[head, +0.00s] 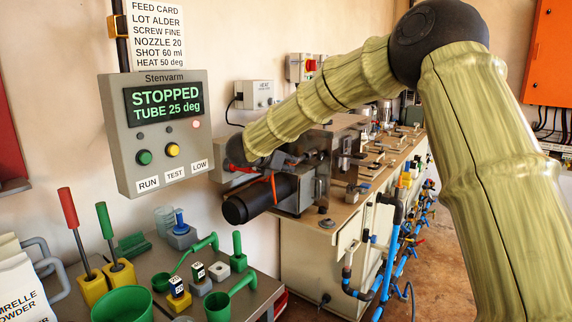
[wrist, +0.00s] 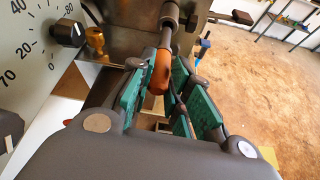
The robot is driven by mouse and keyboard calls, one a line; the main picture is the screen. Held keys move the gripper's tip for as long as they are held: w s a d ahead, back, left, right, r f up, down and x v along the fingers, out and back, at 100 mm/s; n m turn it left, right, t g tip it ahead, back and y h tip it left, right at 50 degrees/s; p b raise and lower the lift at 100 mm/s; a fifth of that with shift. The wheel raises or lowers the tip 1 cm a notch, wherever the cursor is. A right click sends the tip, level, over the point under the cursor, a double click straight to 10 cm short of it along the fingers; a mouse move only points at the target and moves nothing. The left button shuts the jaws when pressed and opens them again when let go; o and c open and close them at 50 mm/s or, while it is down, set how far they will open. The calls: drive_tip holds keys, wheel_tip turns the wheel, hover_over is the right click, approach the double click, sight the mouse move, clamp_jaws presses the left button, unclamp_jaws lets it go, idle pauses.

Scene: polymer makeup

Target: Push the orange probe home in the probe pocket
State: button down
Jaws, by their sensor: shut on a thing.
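In the wrist view the orange probe (wrist: 158,78) sits between the green-padded fingers of my gripper (wrist: 165,72), which is shut on it. A grey metal rod or fitting (wrist: 168,38) lies in line with the probe's far end. I cannot tell the probe pocket apart from this fitting, nor how deep the probe sits. In the head view my arm reaches to the machine's barrel end, and the fingertips are mostly hidden. An orange strip (head: 273,187) shows there beside the black cylinder (head: 258,199).
A control box (head: 155,130) reading STOPPED, TUBE 25 deg hangs on the wall at the left. In the wrist view a dial (wrist: 35,45) and brass fitting (wrist: 95,42) are close to the left finger. Open floor (wrist: 250,90) lies right.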

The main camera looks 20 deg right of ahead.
drive_tip(key=shift+w+d+b, duration=0.35)
drive_tip(key=shift+w+d, duration=0.55)
drive_tip(key=shift+d, duration=0.25)
drive_tip(key=shift+w+d+b, duration=0.3)
drive_tip(key=shift+w+d, duration=0.55)
drive_tip(key=shift+d, duration=0.25)
idle(0.8)
drive_tip(key=c, duration=1.3)
unclamp_jaws()
drive_tip(key=shift+o, duration=0.2)
drive_tip(key=v, duration=1.2)
drive_tip(key=shift+d, duration=0.15)
